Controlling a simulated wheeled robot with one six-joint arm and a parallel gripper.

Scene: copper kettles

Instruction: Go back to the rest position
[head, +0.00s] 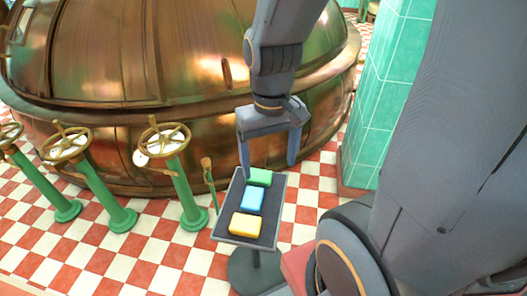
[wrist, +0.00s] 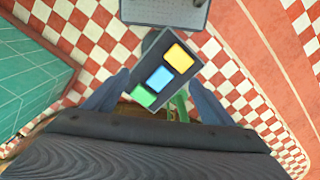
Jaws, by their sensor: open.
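My gripper (head: 268,160) is open and empty, pointing down above the far end of a small dark tray stand. It also shows in the wrist view (wrist: 158,98), its two fingers spread wide to either side of the tray. The tray (head: 276,208) bears a green block (head: 260,177) at the far end, a blue block (head: 251,199) in the middle and a yellow block (head: 245,225) at the near end. The same green (wrist: 143,96), blue (wrist: 159,79) and yellow (wrist: 180,57) blocks show in the wrist view. No rest position is marked in these views.
A large copper kettle (head: 110,140) stands behind. Green valve posts with handwheels (head: 165,140) stand at left. A green tiled pillar (head: 385,90) rises right of my gripper. A grey surface (wrist: 165,10) lies at the wrist view's top. Checkered floor (head: 150,255) is open at front left.

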